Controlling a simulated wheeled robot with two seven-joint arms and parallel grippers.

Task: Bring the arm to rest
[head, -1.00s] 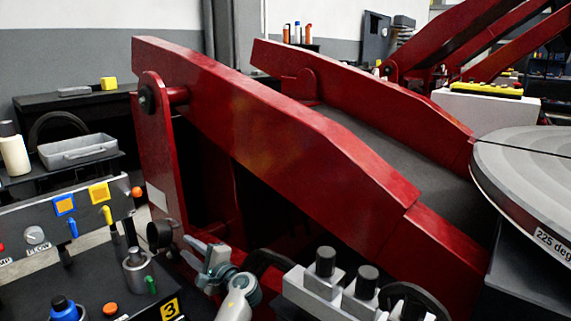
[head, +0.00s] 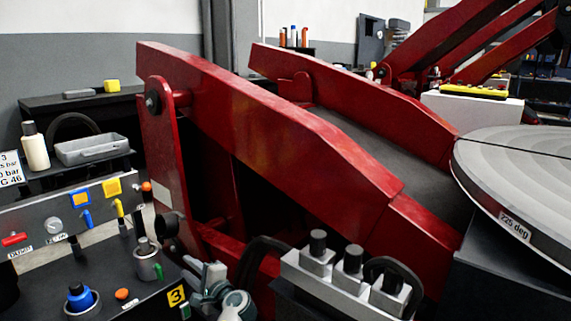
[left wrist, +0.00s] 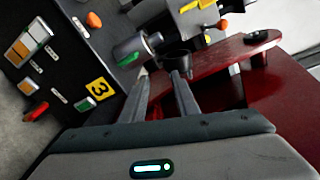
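My left gripper (head: 193,272) is low in the head view, beside the black console's right edge and in front of the red frame. Its arm shows only partly at the bottom edge. In the left wrist view its two grey fingers (left wrist: 161,73) stand apart with a gap between them and hold nothing. A dark round cup-like part (left wrist: 177,60) lies beyond the fingertips, apparently clear of them. My right gripper shows in neither view.
The red tilting frame (head: 270,130) fills the middle, with the round grey table (head: 520,170) at right. The control console (head: 140,295) with knobs and levers stands at left. A valve block (head: 340,280) with black caps is just right of the gripper.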

